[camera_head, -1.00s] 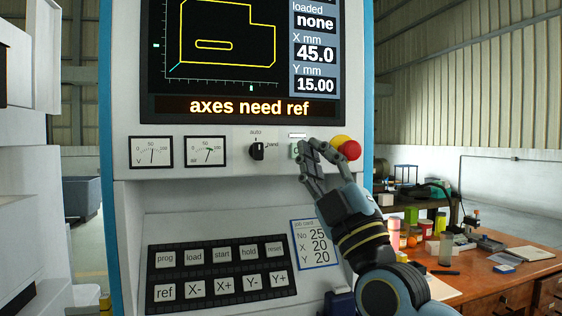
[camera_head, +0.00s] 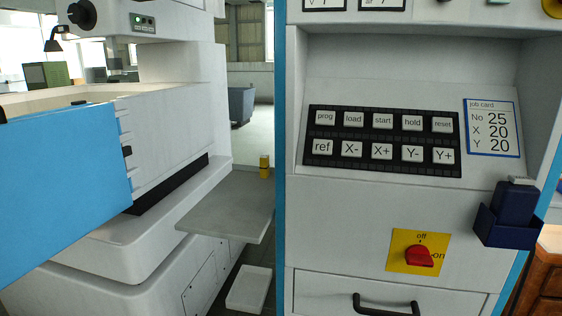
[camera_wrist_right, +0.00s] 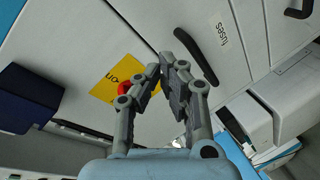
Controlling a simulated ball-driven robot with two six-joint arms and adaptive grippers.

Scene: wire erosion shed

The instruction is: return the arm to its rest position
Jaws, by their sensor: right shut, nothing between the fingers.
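My right gripper (camera_wrist_right: 162,78) shows in the right wrist view, its fingers together with nothing between them. It is in front of the control cabinet, and the yellow plate (camera_wrist_right: 107,84) with the red rotary switch (camera_wrist_right: 126,88) shows behind its fingers. I cannot tell the exact distance between them. In the head view neither of my grippers shows. There the cabinet's key panel (camera_head: 383,140) and the red switch (camera_head: 418,256) on its yellow plate (camera_head: 402,262) are unobstructed. The left gripper is in neither current view.
A dark blue holder (camera_head: 510,222) sticks out at the cabinet's right side, beside the job card (camera_head: 492,127). A drawer handle (camera_head: 388,305) juts out below. At left stand a white machine with a blue panel (camera_head: 65,195) and a grey shelf (camera_head: 228,205).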

